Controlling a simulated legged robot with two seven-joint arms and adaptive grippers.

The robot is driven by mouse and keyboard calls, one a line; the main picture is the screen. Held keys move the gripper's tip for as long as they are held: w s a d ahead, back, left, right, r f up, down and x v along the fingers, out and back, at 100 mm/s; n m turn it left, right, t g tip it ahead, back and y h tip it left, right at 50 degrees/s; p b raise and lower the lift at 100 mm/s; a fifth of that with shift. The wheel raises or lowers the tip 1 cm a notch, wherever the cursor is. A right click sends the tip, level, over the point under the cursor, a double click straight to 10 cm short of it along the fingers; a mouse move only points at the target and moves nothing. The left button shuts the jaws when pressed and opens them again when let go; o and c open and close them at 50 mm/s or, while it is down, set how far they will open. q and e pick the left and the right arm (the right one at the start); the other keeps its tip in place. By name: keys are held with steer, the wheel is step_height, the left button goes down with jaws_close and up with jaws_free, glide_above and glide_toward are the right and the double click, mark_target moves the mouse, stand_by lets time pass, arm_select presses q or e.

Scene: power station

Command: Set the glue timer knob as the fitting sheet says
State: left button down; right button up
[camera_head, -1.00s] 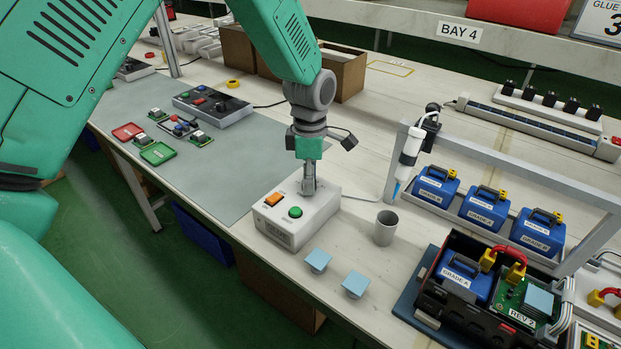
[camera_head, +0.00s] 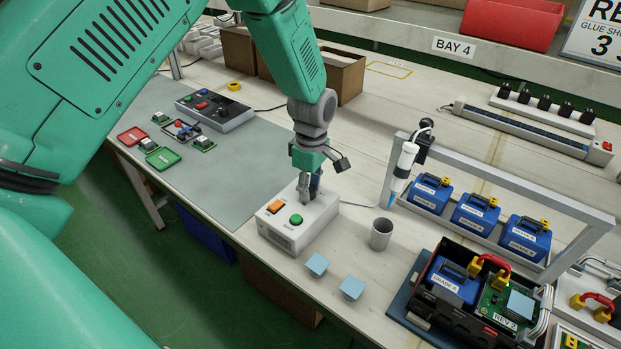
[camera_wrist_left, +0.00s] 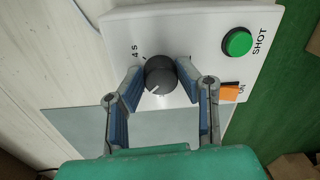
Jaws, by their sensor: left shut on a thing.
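The glue timer box (camera_head: 284,232) is white, with an orange switch and a green button on top, at the bench's front edge. My left gripper (camera_head: 307,195) points down at its far end. In the left wrist view its two fingers are shut on the dark round timer knob (camera_wrist_left: 161,77). The knob's white pointer line points toward the lower left there. The numerals 4 and 5 show beside it; the rest of the dial is hidden. The sheet (camera_head: 598,35) at the top right is cut off and reads "GLUE SHO…" and "3 S". My right gripper is out of view.
A grey cup (camera_head: 381,234) and two light blue blocks (camera_head: 317,264) stand right of the box. A glue dispenser (camera_head: 403,170) hangs on a grey frame beyond. A black case (camera_head: 455,316) holds a blue battery. A grey mat lies left.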

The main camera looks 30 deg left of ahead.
arm_select(q)
steer(key=m+p, duration=0.1)
steer(key=m, duration=0.1)
steer(key=m+p, duration=0.1)
steer(key=m, duration=0.1)
steer(key=shift+w+r+m+p, duration=0.1)
steer(key=shift+r+m+p, duration=0.1)
steer(key=shift+m+p, duration=1)
steer(key=shift+m, duration=0.9)
steer(key=shift+w, duration=0.1)
steer(key=c, duration=1.4)
jaws_free()
steer(key=shift+o, duration=1.1)
steer(key=shift+f, duration=0.15)
